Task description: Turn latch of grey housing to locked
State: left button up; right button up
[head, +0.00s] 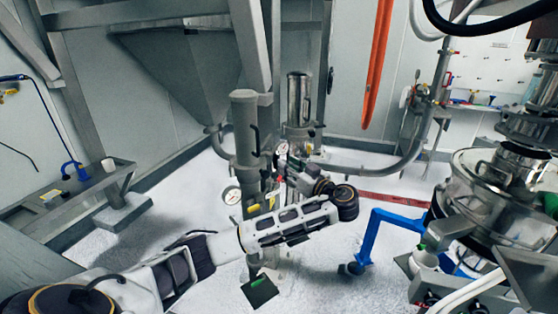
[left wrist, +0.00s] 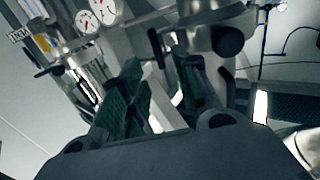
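The grey housing (head: 245,125) is an upright grey cylinder near the middle of the head view, with a dark handle-like latch (head: 255,140) on its right side. No hold on the latch is visible. My right gripper is not in view.
A shinier steel housing (head: 299,97) with its own handle stands right behind the grey one. A pressure gauge (head: 232,194) is at lower left of it. A blue frame (head: 380,225) and a large sifter machine (head: 490,200) stand to the right.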

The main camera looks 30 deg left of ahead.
aim_at(276, 162)
pick_arm(q)
jog(key=shift+p+x, duration=0.6)
jog(key=shift+x, duration=2.3)
grip_shut()
